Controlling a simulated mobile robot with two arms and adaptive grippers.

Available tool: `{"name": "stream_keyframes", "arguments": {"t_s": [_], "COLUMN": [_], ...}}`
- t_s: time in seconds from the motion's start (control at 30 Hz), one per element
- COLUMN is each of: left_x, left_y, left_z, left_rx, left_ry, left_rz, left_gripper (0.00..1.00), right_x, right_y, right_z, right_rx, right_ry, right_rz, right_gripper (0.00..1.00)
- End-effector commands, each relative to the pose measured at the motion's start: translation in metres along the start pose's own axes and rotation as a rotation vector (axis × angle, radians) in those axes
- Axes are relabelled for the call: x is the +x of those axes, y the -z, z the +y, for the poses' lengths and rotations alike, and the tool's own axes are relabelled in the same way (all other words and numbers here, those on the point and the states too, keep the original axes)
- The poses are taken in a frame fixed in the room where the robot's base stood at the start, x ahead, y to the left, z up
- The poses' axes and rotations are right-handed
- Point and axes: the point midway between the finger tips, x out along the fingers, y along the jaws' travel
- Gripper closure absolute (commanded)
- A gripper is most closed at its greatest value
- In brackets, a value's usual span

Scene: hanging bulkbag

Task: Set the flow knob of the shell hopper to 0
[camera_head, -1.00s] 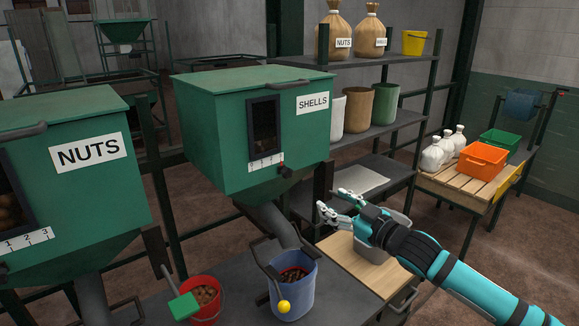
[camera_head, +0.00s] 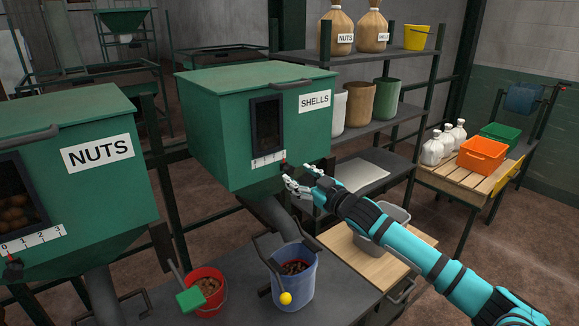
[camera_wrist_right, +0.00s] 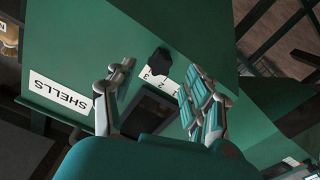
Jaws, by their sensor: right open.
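The green shell hopper (camera_head: 215,135) carries a SHELLS label and a dark window with a white number scale (camera_head: 268,159) below it. Its dark flow knob (camera_head: 284,167) sits by the right end of that scale. In the right wrist view the knob (camera_wrist_right: 159,60) is near the end marked 3. My right gripper (camera_head: 297,175) is open just right of and below the knob. In the right wrist view its two fingers stand apart, with the knob ahead between them; I cannot tell whether they touch it. My left gripper is not in view.
A NUTS hopper (camera_head: 90,185) stands at left. Below are a blue bucket (camera_head: 294,287) and a red bucket (camera_head: 207,295). A grey bin (camera_head: 375,240) on a wooden board stands under my right arm. Shelves with sacks and an orange crate (camera_head: 482,155) are at right.

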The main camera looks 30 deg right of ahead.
Motion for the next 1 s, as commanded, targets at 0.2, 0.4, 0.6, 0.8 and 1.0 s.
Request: {"name": "stream_keyframes", "arguments": {"t_s": [0.2, 0.4, 0.6, 0.8, 1.0], "left_x": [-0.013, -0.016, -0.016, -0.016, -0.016], "left_y": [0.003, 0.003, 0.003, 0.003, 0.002], "left_z": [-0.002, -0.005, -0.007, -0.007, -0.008], "left_rx": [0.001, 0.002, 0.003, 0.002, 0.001], "left_ry": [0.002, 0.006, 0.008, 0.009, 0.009], "left_rz": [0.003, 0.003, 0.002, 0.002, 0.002], "left_gripper": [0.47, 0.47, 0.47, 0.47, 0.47], "right_x": [0.034, 0.048, 0.05, 0.05, 0.05], "right_y": [0.002, 0.001, -0.001, -0.001, -0.001], "right_z": [0.001, 0.0, -0.001, 0.0, 0.0], "right_rx": [0.003, 0.002, 0.001, 0.001, 0.001], "right_ry": [-0.002, 0.0, 0.001, 0.0, 0.0], "right_rz": [0.0, 0.0, -0.001, -0.001, -0.001], "right_gripper": [0.47, 0.47, 0.47, 0.58, 0.84]}}
